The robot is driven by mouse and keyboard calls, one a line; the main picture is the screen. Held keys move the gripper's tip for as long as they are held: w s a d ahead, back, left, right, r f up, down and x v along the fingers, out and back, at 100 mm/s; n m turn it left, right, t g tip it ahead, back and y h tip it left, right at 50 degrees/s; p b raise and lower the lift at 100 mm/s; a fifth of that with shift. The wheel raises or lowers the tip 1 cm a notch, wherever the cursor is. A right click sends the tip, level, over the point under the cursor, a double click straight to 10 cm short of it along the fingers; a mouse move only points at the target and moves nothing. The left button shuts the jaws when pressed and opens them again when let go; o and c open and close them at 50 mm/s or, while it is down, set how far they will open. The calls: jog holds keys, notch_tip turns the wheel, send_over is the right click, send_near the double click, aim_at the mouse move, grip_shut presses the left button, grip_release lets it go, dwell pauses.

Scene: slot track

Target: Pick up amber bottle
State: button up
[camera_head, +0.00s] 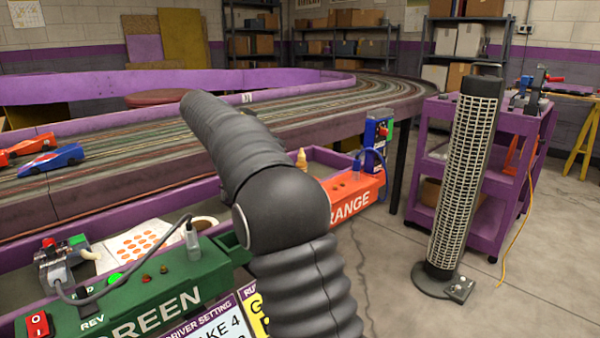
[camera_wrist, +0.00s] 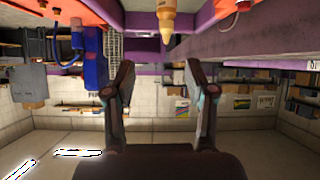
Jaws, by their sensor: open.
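The amber bottle (camera_head: 301,160) is small, with a narrow pointed tip. It stands beyond my arm in the head view, in the purple-edged trough behind the orange driver panel (camera_head: 352,197). In the wrist view, which looks upside down, the bottle (camera_wrist: 166,20) shows at the top centre, tip pointing down in the picture. My gripper (camera_wrist: 160,75) is open and empty. Its two fingers stand apart below the bottle in the picture, and the bottle is not between them. In the head view my arm hides the gripper.
A blue controller box (camera_head: 377,140) with a cable stands right of the bottle. The green driver panel (camera_head: 130,295) lies at front left. The slot track (camera_head: 230,125) with red and blue cars runs behind. A tower heater (camera_head: 466,175) and purple cart (camera_head: 515,165) stand at right.

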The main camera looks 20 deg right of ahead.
jog(key=w, duration=0.2)
jog(key=m, duration=0.1)
send_near(301, 154)
jog(key=w+x, duration=0.1)
jog(key=x, duration=0.4)
jog(key=shift+h, duration=0.3)
jog(key=shift+x, duration=2.5)
jog(key=shift+s+d+r, duration=0.15)
jog(key=shift+s, duration=0.05)
grip_shut()
